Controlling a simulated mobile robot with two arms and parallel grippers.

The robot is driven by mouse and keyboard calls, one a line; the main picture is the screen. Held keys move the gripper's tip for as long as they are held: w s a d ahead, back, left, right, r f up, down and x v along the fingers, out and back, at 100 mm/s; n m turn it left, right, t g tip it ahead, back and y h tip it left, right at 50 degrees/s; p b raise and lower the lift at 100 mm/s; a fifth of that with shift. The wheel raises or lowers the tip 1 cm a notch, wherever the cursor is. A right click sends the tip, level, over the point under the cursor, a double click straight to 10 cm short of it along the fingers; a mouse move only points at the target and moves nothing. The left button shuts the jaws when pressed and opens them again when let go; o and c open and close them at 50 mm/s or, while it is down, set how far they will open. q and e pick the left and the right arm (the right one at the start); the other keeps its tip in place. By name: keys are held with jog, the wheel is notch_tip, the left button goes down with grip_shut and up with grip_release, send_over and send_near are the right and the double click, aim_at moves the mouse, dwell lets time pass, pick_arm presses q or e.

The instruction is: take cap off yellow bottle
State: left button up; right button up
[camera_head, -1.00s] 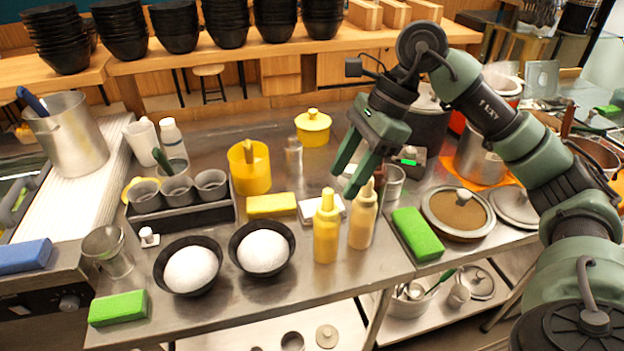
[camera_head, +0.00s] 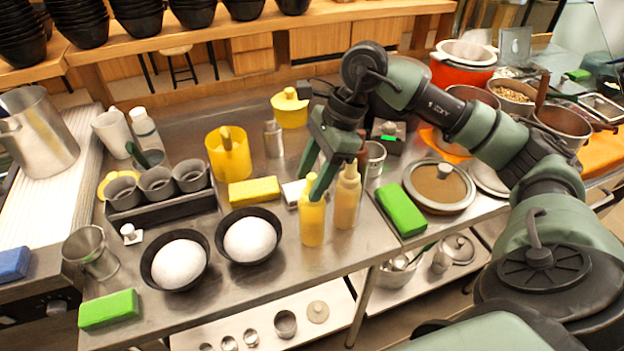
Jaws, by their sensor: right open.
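The yellow bottle (camera_head: 312,222) stands upright near the front edge of the steel table. Its cap (camera_head: 309,184) is on top, partly hidden by a finger. A paler, cream-yellow bottle (camera_head: 346,203) stands just right of it. My right gripper (camera_head: 311,184) is open and reaches down from above and behind; its fingers are at the height of the yellow bottle's cap. One fingertip overlaps the cap in the picture; I cannot tell whether it touches. My left gripper is not in view.
Two black bowls of white contents (camera_head: 180,264) (camera_head: 250,239) stand left of the bottles. A yellow sponge (camera_head: 254,191) lies behind, and a green sponge (camera_head: 401,210) lies to the right. A lidded pan (camera_head: 440,187) is further right.

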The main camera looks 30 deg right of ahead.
aim_at(312, 176)
jog(key=c, duration=1)
notch_tip(312, 176, up, 20)
jog(key=shift+r, duration=0.1)
